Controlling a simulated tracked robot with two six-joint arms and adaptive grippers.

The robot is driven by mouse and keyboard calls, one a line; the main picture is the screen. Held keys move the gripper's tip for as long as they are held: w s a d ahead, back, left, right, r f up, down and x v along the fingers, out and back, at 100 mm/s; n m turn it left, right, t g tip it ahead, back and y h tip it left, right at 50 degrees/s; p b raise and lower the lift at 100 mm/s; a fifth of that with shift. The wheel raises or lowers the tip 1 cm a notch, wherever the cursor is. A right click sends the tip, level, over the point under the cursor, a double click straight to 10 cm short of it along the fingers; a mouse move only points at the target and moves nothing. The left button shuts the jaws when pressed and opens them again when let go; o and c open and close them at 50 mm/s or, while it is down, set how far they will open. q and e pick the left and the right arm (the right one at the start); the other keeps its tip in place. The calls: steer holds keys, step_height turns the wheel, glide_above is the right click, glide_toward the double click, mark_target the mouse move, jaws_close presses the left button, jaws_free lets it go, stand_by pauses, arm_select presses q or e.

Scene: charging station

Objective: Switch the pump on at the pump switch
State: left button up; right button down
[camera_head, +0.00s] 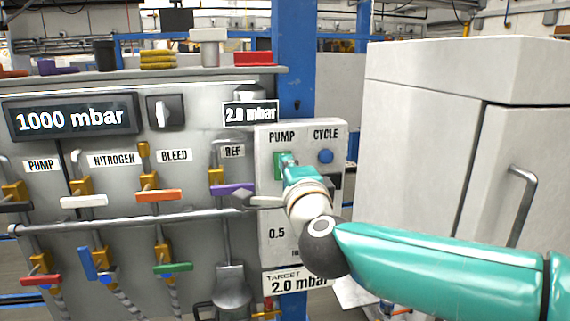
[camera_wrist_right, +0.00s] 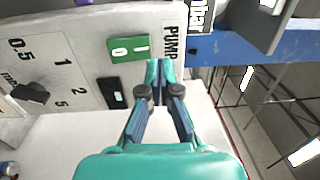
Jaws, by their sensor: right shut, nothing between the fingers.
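The pump switch is a green rocker (camera_head: 279,164) under the word PUMP on a pale control box (camera_head: 265,215). In the right wrist view the rocker (camera_wrist_right: 129,49) shows its 0 and I marks. My right gripper (camera_head: 288,162) is in front of the box and partly covers the rocker. In the right wrist view its fingertips (camera_wrist_right: 160,70) are together, empty, and just beside the rocker's I end. I cannot tell whether they touch it. Which way the rocker is tilted is unclear. My left gripper is not in view.
A blue CYCLE button (camera_head: 325,156) is right of the rocker. A black rocker (camera_wrist_right: 113,92) and a dial knob (camera_wrist_right: 30,93) are on the same box. Valves with coloured handles, such as the purple one (camera_head: 232,189), stand left. A pale cabinet (camera_head: 420,130) stands right.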

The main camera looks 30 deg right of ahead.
steer(key=v, duration=0.6)
steer(key=shift+s+a+r, duration=0.15)
steer(key=shift+s+r, duration=0.2)
steer(key=shift+r, duration=0.15)
